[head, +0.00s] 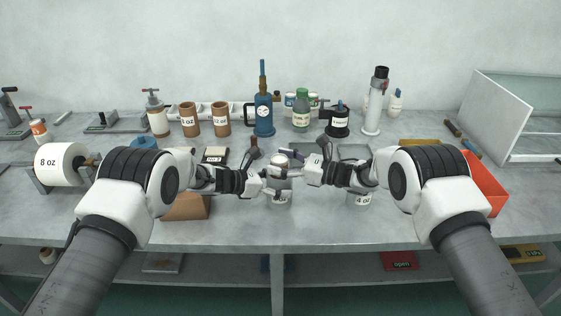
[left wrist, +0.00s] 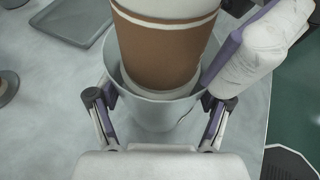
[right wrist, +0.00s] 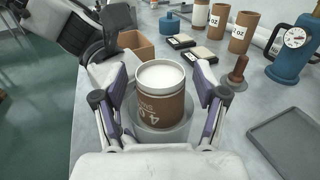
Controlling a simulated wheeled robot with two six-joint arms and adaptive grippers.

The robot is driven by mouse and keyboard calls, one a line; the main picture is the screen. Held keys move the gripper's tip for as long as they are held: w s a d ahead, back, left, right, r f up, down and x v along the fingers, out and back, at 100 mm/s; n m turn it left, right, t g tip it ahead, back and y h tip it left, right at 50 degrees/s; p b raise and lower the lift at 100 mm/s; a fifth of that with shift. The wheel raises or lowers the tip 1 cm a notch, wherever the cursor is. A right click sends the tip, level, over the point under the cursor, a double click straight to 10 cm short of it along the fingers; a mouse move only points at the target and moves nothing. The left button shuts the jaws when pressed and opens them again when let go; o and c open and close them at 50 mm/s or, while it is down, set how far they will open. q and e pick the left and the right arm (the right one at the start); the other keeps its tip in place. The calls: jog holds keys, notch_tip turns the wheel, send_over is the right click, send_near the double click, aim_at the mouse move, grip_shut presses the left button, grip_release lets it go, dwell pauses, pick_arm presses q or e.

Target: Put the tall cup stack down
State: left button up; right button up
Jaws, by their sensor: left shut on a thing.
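A brown-banded cup (right wrist: 165,103) with a white rim and a "4 oz" print stands upright inside a wider pale grey cup. It also shows in the left wrist view (left wrist: 165,50). The pale grey cup (left wrist: 155,110) carries a label in the head view (head: 280,199). My left gripper (left wrist: 160,112) is shut on the grey cup, one finger on each side. My right gripper (right wrist: 162,92) is open, its fingers on either side of the brown-banded cup with a visible gap. Whether the grey cup's base touches the table is hidden.
Another "4 oz" pale container (head: 360,199) stands to the right, near a flat grey tray (right wrist: 300,140). A cardboard box (head: 186,207) is at the left and an orange bin (head: 485,183) at the right. Bottles and brown tubes (head: 189,120) line the back.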

jog(key=shift+r, duration=0.1)
jog(key=shift+d, duration=0.3)
pick_arm(q)
jog(key=o, duration=1.1)
jog(key=shift+c, duration=0.2)
pick_arm(e)
jog(key=v, duration=1.1)
jog(key=shift+s+d, duration=0.15)
jog(key=shift+s, duration=0.05)
pick_arm(q)
jog(key=shift+a, duration=0.1)
pick_arm(e)
jog(key=shift+r, duration=0.1)
pick_arm(q)
jog(key=v, duration=1.1)
jog(key=shift+s+a, duration=0.3)
jog(key=shift+a, duration=0.05)
